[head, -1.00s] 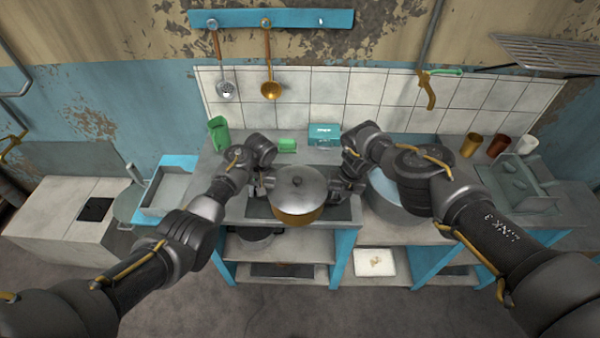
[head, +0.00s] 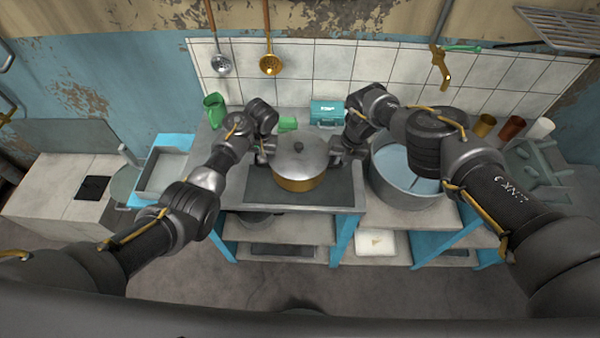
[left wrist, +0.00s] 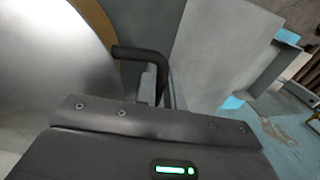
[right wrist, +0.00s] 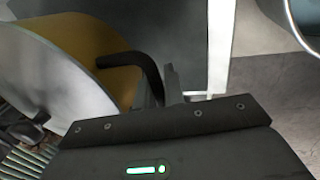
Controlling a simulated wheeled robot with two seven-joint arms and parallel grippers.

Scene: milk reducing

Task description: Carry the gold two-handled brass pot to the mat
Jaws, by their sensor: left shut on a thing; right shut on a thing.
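The gold brass pot (head: 298,184) with a grey lid (head: 301,155) is upright over the dark grey mat (head: 270,197) on the counter. Whether its base touches the mat is not clear. My left gripper (head: 265,150) is shut on the pot's left black handle, which shows in the left wrist view (left wrist: 140,54). My right gripper (head: 345,155) is shut on the right black handle, which shows in the right wrist view (right wrist: 143,63). The pot's gold side (right wrist: 95,50) and lid fill the left of that view. The mat's rear part is hidden behind the pot.
A large grey basin (head: 405,195) stands close to the right of the mat. A green cup (head: 214,110), a small green block (head: 287,123) and a teal box (head: 327,113) stand behind. Copper and white cups (head: 512,128) are at the right. A blue-edged tray (head: 165,168) is left.

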